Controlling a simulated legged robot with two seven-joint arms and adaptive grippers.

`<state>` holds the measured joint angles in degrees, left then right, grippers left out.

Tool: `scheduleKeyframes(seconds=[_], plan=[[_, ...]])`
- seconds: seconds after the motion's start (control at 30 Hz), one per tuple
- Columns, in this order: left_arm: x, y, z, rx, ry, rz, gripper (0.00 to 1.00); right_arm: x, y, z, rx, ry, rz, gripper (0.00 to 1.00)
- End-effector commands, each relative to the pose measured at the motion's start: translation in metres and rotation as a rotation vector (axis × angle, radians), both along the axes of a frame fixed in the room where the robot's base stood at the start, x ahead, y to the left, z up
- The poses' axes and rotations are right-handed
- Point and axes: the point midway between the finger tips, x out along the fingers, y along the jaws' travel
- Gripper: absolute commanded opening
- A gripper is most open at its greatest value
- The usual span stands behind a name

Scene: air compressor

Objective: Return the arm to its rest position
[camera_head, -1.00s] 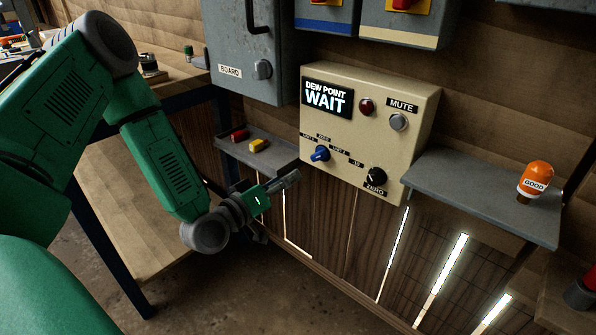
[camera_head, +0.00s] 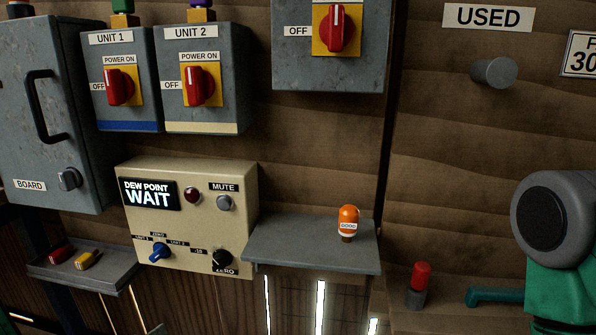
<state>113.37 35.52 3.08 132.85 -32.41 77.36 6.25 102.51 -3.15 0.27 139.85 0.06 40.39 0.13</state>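Neither of my grippers shows in the head view. A green arm link with a round grey joint cap (camera_head: 553,222) stands at the right edge; it looks like part of my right arm, and its gripper is out of the picture. My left arm is out of view too. The beige dew point panel (camera_head: 187,217) on the wall reads WAIT and has a blue knob (camera_head: 160,252), a black knob (camera_head: 222,260), a dark red lamp (camera_head: 191,195) and a grey MUTE button (camera_head: 224,203).
A grey shelf (camera_head: 300,248) carries an orange GOOD piece (camera_head: 348,219). A left shelf (camera_head: 105,269) holds a red piece (camera_head: 61,254) and a yellow piece (camera_head: 87,260). Switch boxes with red knobs and a grey cabinet (camera_head: 35,120) hang above. A red-topped cylinder (camera_head: 419,285) stands lower right.

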Motion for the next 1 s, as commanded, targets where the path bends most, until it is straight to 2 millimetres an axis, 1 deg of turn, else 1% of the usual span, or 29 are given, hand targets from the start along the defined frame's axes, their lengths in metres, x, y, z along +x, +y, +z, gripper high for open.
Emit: scheduleKeyframes(seconds=[0.03,0.07,0.1,0.17,0.2,0.27,0.3,0.4,0.5,0.63,1.0], plan=[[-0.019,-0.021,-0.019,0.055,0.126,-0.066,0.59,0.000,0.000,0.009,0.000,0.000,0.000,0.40],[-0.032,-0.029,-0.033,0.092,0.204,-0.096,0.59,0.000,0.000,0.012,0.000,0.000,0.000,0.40],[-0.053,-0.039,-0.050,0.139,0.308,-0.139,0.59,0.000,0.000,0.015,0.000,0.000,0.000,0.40],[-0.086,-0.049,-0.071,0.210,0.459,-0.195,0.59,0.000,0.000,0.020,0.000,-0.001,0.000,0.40],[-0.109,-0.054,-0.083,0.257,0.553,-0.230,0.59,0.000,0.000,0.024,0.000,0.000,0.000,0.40],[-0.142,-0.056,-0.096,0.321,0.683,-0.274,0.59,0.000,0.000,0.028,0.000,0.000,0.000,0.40],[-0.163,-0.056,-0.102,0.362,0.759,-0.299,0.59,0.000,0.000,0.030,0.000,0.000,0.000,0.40],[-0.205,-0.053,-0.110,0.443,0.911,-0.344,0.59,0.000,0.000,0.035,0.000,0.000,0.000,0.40],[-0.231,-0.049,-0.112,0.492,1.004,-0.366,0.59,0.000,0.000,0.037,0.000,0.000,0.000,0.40],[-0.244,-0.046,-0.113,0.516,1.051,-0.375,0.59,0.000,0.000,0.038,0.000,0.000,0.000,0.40],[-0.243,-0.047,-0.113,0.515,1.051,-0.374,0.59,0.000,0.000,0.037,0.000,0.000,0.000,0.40]])
